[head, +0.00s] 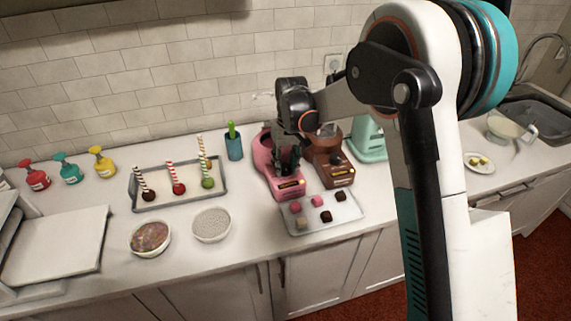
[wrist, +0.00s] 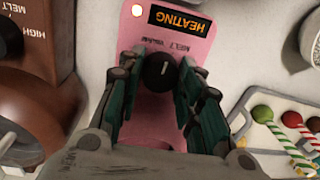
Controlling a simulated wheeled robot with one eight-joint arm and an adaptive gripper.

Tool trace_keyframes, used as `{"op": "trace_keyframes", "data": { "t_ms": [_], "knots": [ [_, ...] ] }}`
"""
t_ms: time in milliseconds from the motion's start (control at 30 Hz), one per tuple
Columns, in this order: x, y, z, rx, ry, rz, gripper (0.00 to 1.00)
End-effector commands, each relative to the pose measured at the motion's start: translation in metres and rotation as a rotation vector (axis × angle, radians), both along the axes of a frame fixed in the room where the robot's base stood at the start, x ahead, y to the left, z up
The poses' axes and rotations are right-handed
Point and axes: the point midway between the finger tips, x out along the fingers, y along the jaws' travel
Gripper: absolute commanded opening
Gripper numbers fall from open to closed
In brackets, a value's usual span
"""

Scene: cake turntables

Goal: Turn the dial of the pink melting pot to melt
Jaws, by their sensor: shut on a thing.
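The pink melting pot (head: 262,158) stands on the counter, left of the brown pot. Its front panel (wrist: 175,43) shows pink in the wrist view, with a display reading HEATING and a lit lamp (wrist: 137,10) beside it. The black round dial (wrist: 161,72) has a short white mark that points nearly straight up or down in the picture. A printed MELT label and a second, partly unreadable word sit by the dial. My gripper (head: 288,164) is over the pot's front. In the wrist view its fingers (wrist: 162,66) close on both sides of the dial. The pot's bowl is mostly hidden.
The brown melting pot (head: 331,168) stands close on the right. A tray of chocolate pieces (head: 340,222) lies in front. A tray with coated sticks (head: 220,186) and two bowls, one of grey beads (head: 211,224), are to the left.

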Motion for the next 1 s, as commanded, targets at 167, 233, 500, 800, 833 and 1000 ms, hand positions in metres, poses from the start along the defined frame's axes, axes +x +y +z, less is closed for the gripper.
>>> {"op": "trace_keyframes", "data": {
  "t_ms": [167,233,500,800,833,1000],
  "knots": [
    [-0.0008,0.0000,-0.0009,0.000,0.001,-0.142,0.09],
    [-0.0009,-0.0001,-0.0009,0.000,0.001,-0.191,0.09],
    [-0.0014,0.0001,-0.0010,-0.001,0.002,-0.330,0.09],
    [-0.0015,0.0002,-0.0010,-0.001,0.002,-0.385,0.09],
    [-0.0016,0.0001,-0.0010,-0.001,0.002,-0.387,0.09],
    [-0.0016,0.0001,-0.0010,-0.001,0.002,-0.388,0.09]
  ]
}}
